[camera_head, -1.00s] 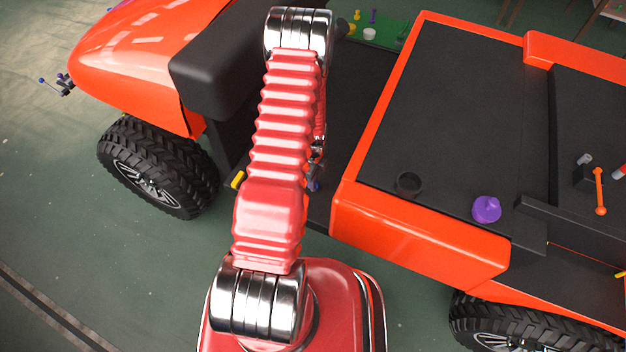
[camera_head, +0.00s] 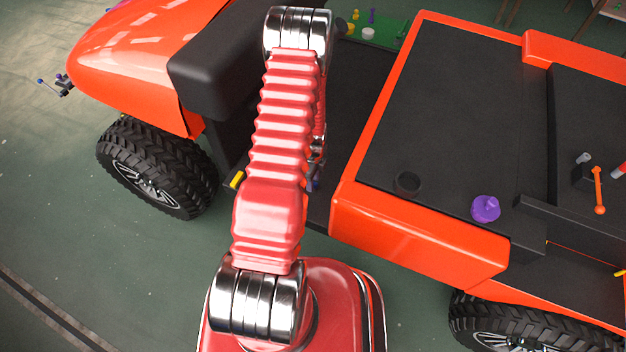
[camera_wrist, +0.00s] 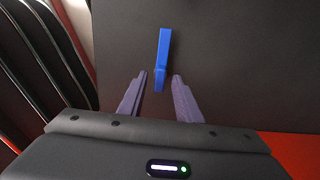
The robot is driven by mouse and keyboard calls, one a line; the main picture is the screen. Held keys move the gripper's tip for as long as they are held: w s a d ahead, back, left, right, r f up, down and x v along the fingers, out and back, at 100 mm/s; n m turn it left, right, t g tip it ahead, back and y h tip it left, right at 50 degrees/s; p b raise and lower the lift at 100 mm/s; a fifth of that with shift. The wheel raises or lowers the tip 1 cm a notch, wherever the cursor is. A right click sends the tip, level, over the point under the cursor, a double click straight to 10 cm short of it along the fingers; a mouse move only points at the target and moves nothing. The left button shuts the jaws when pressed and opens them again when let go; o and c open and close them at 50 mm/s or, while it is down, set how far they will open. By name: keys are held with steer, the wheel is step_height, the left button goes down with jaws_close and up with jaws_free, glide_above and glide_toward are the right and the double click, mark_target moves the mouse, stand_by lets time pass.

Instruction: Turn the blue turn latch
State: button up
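The blue turn latch (camera_wrist: 163,58) shows in the wrist view as an upright blue bar on a dark flat panel (camera_wrist: 225,60). My gripper (camera_wrist: 159,80) is open, with its two purple-grey fingers apart. The lower end of the latch lies between the fingertips in the picture, with a gap on both sides. I cannot tell how deep the fingertips reach around it. In the head view my red arm hides most of the gripper and the latch cannot be made out.
The orange cart has a black top (camera_head: 455,110) with a purple knob (camera_head: 485,208) and a dark ring (camera_head: 408,183). An orange lever (camera_head: 599,190) stands at the right. A green board with small pegs (camera_head: 375,30) is at the back. Black curved slats (camera_wrist: 45,60) lie left in the wrist view.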

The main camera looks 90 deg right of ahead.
step_height(320, 180, up, 14)
steer(key=shift+f, duration=0.15)
stand_by(0.7)
steer(key=shift+n, duration=0.3)
stand_by(0.5)
steer(key=w+a+r+n, duration=1)
steer(key=w+r+n, duration=0.2)
steer(key=w+n, duration=0.1)
steer(key=w+a+r+n, duration=0.9)
steer(key=w+r+n, duration=0.2)
steer(key=w+n, duration=0.25)
steer(key=w+a+r+n+t, duration=0.2)
steer(key=a+r+n, duration=0.2)
steer(key=a, duration=0.6)
steer(key=w+a+r+n+t, duration=0.1)
steer(key=w+a+r+n, duration=0.2)
steer(key=a, duration=0.6)
steer(key=w+a+r+n+t, duration=0.2)
steer(key=a+r+n, duration=0.4)
steer(key=a+r, duration=0.2)
steer(key=a, duration=0.2)
steer(key=shift+w+a+r+n+t, duration=0.25)
steer(key=shift+w+a+n+t, duration=0.05)
steer(key=shift+n, duration=0.05)
